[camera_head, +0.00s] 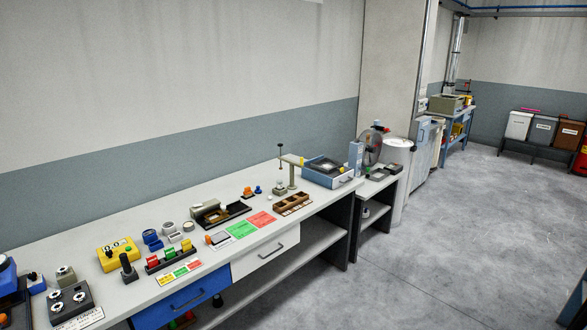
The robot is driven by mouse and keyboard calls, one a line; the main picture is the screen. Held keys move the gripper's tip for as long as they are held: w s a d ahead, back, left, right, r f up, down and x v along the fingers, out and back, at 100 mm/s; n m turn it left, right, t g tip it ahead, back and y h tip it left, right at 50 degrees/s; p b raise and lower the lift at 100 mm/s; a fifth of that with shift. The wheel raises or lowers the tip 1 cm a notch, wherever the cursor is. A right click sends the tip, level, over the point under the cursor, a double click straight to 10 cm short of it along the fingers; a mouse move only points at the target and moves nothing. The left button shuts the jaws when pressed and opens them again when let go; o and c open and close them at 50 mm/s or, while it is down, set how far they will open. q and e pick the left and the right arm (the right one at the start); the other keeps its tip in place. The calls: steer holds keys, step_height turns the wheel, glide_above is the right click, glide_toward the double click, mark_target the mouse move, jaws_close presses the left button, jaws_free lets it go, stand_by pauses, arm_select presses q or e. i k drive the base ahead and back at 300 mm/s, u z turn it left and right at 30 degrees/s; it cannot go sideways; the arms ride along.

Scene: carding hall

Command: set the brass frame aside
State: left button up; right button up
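A small brownish-gold piece that may be the brass frame (216,215) lies in or against a dark open tray (238,209) on the long grey workbench (120,292). It is too small to make out its shape for certain. A grey-olive box (204,208) stands right behind it, at the left end of the tray. Neither of my grippers is in view.
Left of the tray stand a yellow box (118,254) and a rack of coloured blocks (170,257). Right of it lie green and red cards (252,227), a brown compartment box (292,204) and a blue device (328,172). The floor (440,250) at right is clear.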

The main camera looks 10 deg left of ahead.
mark_target(223, 212)
steer(key=u, duration=0.7)
steer(key=i, duration=2)
steer(key=u, duration=0.75)
